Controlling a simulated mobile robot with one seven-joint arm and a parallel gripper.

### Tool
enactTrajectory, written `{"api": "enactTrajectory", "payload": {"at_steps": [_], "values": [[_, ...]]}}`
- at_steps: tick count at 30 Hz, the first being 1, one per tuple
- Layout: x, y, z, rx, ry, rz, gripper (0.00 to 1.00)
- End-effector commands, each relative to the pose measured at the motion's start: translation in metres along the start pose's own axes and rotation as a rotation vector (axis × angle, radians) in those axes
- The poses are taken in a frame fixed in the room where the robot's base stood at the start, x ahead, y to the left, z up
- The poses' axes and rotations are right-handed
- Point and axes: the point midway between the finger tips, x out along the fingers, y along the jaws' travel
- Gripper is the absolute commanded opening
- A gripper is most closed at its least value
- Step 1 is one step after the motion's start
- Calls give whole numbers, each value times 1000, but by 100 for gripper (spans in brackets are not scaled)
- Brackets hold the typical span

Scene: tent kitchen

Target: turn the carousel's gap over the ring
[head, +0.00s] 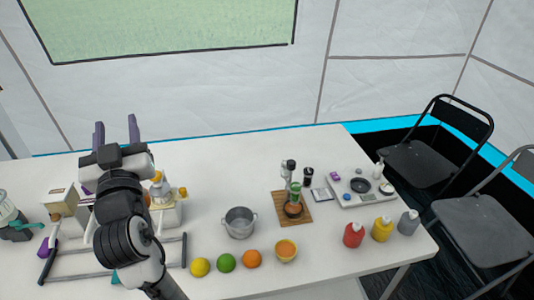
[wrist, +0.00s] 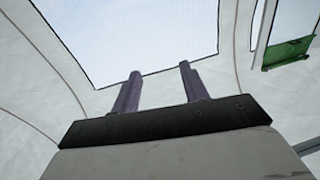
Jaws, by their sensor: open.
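My gripper (head: 116,130) is raised at the left of the head view, its two purple-grey fingers apart and nothing between them. In the wrist view my gripper (wrist: 160,72) points up at the tent wall and window. Behind and beside my arm stands a white apparatus (head: 171,214) with bottles and orange-yellow caps, partly hidden. A flat white tray (head: 378,200) with a dark round disc (head: 360,185) and small coloured pieces lies at the right of the table. I cannot tell which of these is the carousel, and I cannot make out its gap or the ring.
A metal pot (head: 239,223) stands mid-table. A wooden board (head: 277,207) holds a flask stand. The back middle is clear.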

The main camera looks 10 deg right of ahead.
Motion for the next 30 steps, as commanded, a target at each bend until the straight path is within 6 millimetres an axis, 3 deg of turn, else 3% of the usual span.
{"api": "enactTrajectory", "payload": {"at_steps": [1, 3, 6, 9, 12, 16, 23, 30], "values": [[8, 44, 22, -21, -119, 127, 44], [3, 102, 56, -28, -278, 304, 44], [-22, 173, 93, -15, -467, 546, 44], [-53, 222, 116, 11, -602, 745, 44], [-79, 250, 128, 37, -683, 880, 44], [-94, 265, 136, 53, -727, 956, 44], [-86, 287, 153, 54, -734, 963, 44], [-66, 324, 182, 54, -734, 962, 44]]}}
